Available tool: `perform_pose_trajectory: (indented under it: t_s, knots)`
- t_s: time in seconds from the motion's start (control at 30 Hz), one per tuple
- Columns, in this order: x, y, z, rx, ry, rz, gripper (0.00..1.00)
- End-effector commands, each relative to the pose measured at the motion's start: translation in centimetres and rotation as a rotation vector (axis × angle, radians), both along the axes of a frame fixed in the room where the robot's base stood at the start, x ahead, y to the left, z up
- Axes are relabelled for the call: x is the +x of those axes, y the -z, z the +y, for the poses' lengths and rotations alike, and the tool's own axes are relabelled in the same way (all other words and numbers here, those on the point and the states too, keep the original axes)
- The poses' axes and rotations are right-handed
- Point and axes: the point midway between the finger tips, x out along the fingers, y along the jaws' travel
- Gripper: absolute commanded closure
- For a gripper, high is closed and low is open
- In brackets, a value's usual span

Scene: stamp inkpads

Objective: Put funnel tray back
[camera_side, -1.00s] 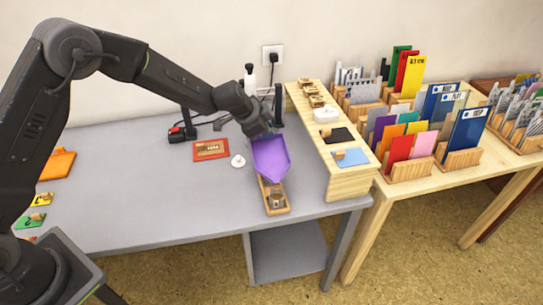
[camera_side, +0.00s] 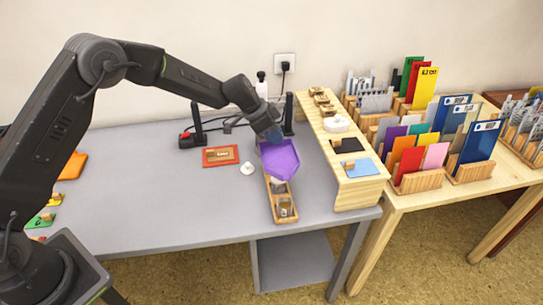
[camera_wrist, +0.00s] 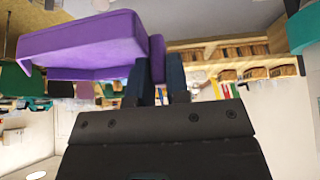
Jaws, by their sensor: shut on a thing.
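The purple funnel tray (camera_side: 281,161) is held in the air over the back part of a narrow wooden tray (camera_side: 283,209) on the grey table. My gripper (camera_side: 274,136) is shut on the funnel tray's back end. In the wrist view the funnel tray (camera_wrist: 85,45) reaches out to the left from my gripper (camera_wrist: 158,80), whose dark fingers close on a short purple part of it. The wooden tray holds a small container (camera_side: 284,207) at its front end, uncovered by the funnel tray. My gripper hides part of the funnel tray's back edge.
A wooden shelf (camera_side: 352,190) with stamps and ink pads stands close on the right. A red card (camera_side: 220,155) and a small white object (camera_side: 247,168) lie to the left. Dark upright posts (camera_side: 288,113) and a white bottle (camera_side: 262,85) stand behind my gripper. The left table is mostly clear.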

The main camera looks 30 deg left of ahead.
Motion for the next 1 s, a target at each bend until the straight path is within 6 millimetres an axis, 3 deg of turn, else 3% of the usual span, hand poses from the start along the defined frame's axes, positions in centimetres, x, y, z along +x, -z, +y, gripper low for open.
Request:
perform_pose_trajectory:
  t_s: [0.27,0.77,1.0]
  knots:
    - [0.1,-0.6,0.0,0.0,0.0,-0.002,0.97]
    - [0.1,-11.3,0.0,0.001,0.0,-0.005,0.97]
    - [0.3,-11.1,5.2,0.005,-0.119,0.006,0.97]
